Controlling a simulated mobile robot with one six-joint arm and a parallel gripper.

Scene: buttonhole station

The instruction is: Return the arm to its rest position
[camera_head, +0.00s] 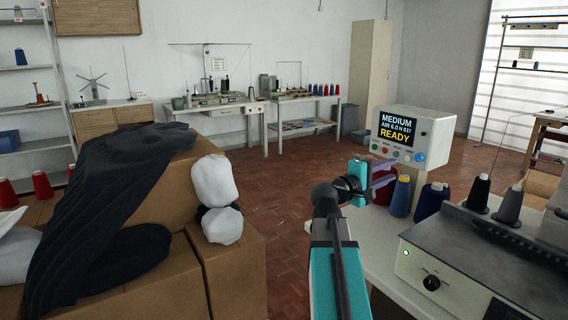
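My arm (335,270), teal and dark grey, reaches forward from the bottom middle of the head view. My gripper (394,171) is at its far end, pointing right, in front of the control box. Its two purple fingers show a gap between them, and nothing is seen held there. The white control box (441,138) stands just beyond; its screen reads "MEDIUM", "AIR 6.0 N 037" and "READY". A blue button glows on its panel. The fingers look close to the box and the thread cones, but I cannot tell the exact distance.
A blue thread cone (401,197) and a dark blue one (431,202) stand below the gripper on the white table (372,238). A grey machine (470,255) fills the lower right. Cardboard boxes (232,262) with dark cloth (115,185) are left. Open brick-coloured floor (290,190) lies between.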

